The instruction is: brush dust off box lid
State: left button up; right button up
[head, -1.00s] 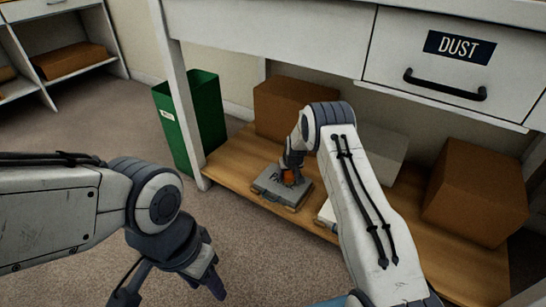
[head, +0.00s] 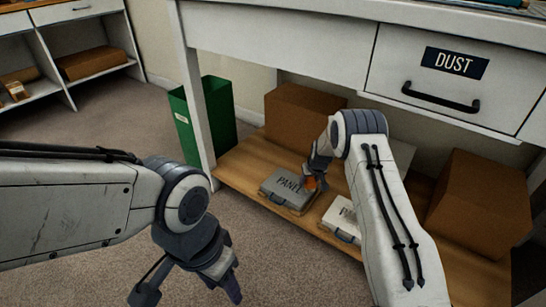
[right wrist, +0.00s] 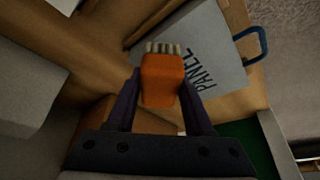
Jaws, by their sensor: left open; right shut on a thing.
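A grey box with PANEL on its lid (head: 283,190) lies on the low wooden shelf; its lid also shows in the right wrist view (right wrist: 205,60). My right gripper (head: 314,181) is shut on an orange brush (right wrist: 162,80) with pale bristles. The brush is at the right side of the grey lid in the head view; I cannot tell if the bristles touch it. A white box with lettering (head: 341,217) lies to the right, partly hidden by my right arm. My left gripper (head: 190,290) is open and empty over the carpet.
Brown boxes stand at the back of the shelf (head: 295,118) and at its right (head: 480,205). A green bin (head: 208,118) stands beside the table leg. A drawer labelled DUST (head: 450,75) hangs above the shelf. Carpet in front is clear.

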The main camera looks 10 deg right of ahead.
jog(key=shift+r+p, duration=1.65)
jog(key=shift+r, duration=0.85)
